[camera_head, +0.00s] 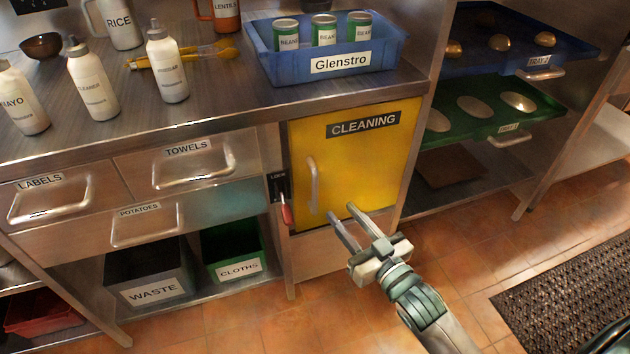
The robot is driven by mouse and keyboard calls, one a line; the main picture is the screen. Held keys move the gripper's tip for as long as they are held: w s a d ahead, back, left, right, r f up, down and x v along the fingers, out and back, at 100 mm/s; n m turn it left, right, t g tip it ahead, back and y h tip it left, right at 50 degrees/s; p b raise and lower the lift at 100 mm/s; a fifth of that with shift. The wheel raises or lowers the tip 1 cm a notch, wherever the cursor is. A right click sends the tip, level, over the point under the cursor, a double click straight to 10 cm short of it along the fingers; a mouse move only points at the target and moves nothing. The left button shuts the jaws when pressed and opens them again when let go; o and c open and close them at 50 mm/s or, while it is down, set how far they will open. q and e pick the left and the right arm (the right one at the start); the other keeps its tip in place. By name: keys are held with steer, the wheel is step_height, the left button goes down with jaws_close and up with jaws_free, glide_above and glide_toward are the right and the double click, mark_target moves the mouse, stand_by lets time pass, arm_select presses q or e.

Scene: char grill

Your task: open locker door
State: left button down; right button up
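The yellow locker door (366,158), labelled "CLEANING", sits shut below the counter. Its vertical metal handle (313,185) is near the door's left edge. A small lock panel with a red lever (286,213) is on the frame just left of the door, and the lever hangs downward. My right gripper (341,217) is in front of the door's lower part, below and right of the handle. Its two fingers are spread apart with nothing between them, and it appears clear of the handle. My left gripper is not in view.
The counter above holds a blue crate (408,52) of cans and several bottles. Drawers with handles (194,163) are to the left, above a waste bin (150,274) and a cloths bin (234,250). Tray shelves stand to the right. The tiled floor (450,245) before the door is clear.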

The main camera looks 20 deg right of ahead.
mark_target(317, 183)
steer(key=x, duration=1.3)
steer(key=shift+w+b, duration=0.2)
steer(key=shift+b, duration=0.15)
steer(key=shift+c, duration=0.5)
jaws_close()
steer(key=shift+s, duration=0.2)
